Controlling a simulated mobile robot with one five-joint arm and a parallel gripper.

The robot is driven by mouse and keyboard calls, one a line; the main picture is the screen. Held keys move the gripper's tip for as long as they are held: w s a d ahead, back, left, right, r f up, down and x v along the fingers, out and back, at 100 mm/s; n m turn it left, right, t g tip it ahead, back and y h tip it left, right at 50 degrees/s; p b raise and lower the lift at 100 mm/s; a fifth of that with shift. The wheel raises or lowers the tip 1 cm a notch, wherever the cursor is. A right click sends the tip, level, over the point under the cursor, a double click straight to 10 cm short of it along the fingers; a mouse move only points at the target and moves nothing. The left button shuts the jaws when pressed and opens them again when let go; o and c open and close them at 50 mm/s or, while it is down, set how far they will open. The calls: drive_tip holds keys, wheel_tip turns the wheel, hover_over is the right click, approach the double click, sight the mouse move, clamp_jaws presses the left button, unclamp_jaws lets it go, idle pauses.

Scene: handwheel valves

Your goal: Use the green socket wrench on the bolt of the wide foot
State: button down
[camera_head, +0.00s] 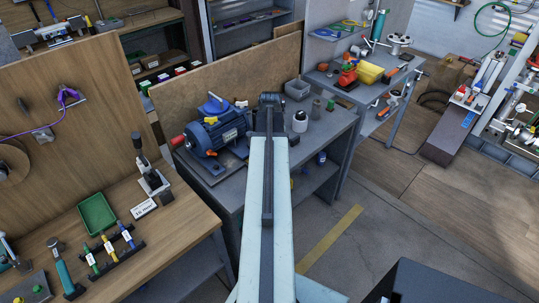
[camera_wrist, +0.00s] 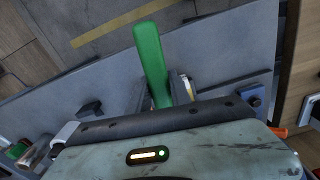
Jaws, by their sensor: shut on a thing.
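My gripper (camera_wrist: 163,90) is shut on a green tool (camera_wrist: 150,55) with a flat, straight handle, seen in the wrist view pointing away from the wrist. Its working end is hidden. In the head view the arm reaches over the grey bench, and the gripper and held tool are hidden behind its end. A blue motor (camera_head: 222,130) stands on a plate left of the arm. I cannot tell its feet or bolts apart in the head view. The wrist view shows a small dark blue block (camera_wrist: 90,108) at left and another (camera_wrist: 250,95) at right, possibly feet.
A rack (camera_head: 113,258) on the wooden bench at left carries green, yellow and blue pieces with white labels. A green tray (camera_head: 97,214) and a lever stand (camera_head: 150,178) are near it.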

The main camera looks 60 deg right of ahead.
drive_tip(key=shift+r+p, duration=0.5)
wheel_tip(320, 180, up, 5)
drive_tip(key=p, duration=0.5)
drive_tip(key=shift+r, duration=0.1)
drive_tip(key=shift+f, duration=0.2)
